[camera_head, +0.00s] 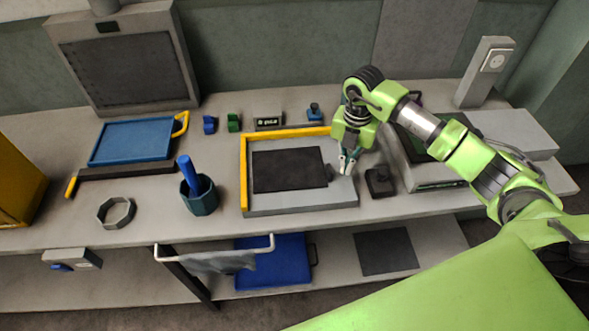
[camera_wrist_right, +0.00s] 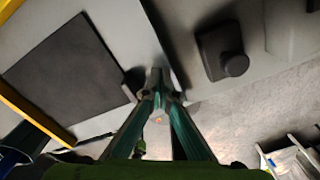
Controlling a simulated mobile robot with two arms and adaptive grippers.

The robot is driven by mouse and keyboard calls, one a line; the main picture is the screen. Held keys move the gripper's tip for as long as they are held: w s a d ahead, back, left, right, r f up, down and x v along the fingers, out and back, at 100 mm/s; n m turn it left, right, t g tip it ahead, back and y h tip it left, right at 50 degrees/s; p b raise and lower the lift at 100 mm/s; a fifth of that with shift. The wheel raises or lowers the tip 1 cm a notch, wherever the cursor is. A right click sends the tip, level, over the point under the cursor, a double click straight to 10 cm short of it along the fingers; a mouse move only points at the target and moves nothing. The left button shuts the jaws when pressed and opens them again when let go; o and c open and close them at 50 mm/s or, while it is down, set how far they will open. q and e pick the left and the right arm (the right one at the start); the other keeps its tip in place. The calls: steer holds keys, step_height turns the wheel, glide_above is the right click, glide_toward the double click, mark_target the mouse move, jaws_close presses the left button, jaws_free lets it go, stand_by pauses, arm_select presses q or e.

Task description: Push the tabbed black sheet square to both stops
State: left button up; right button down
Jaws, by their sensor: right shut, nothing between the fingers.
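The black sheet (camera_head: 288,171) lies flat in a grey tray (camera_head: 300,204) with a yellow stop along the left (camera_head: 244,175) and another along the back (camera_head: 290,132). Grey strips show between the sheet and both stops, the back one wider. The sheet's small dark tab (camera_head: 330,173) is at its right edge; it also shows in the right wrist view (camera_wrist_right: 134,80). My right gripper (camera_head: 346,166) is shut and empty, just right of the tab. In the wrist view its tips (camera_wrist_right: 159,78) are beside the tab; I cannot tell whether they touch. My left gripper is out of view.
A dark knobbed block (camera_head: 379,182) stands close right of the tray. A grey machine (camera_head: 430,165) is beyond it. Left are a teal cup (camera_head: 198,195) with a blue tool, a hex ring (camera_head: 116,212) and a blue board (camera_head: 132,140). Small items line the back.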

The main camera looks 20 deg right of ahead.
steer(key=shift+f, duration=0.2)
steer(key=shift+a+r, duration=0.1)
steer(key=shift+a, duration=0.05)
stand_by(0.6)
steer(key=shift+w+a, duration=0.25)
steer(key=shift+a, duration=0.7)
steer(key=shift+w+a, duration=0.2)
steer(key=shift+a, duration=0.7)
steer(key=shift+s+d, duration=0.1)
steer(key=shift+d, duration=0.4)
step_height(320, 180, up, 8)
steer(key=p, duration=0.5)
steer(key=shift+d, duration=0.1)
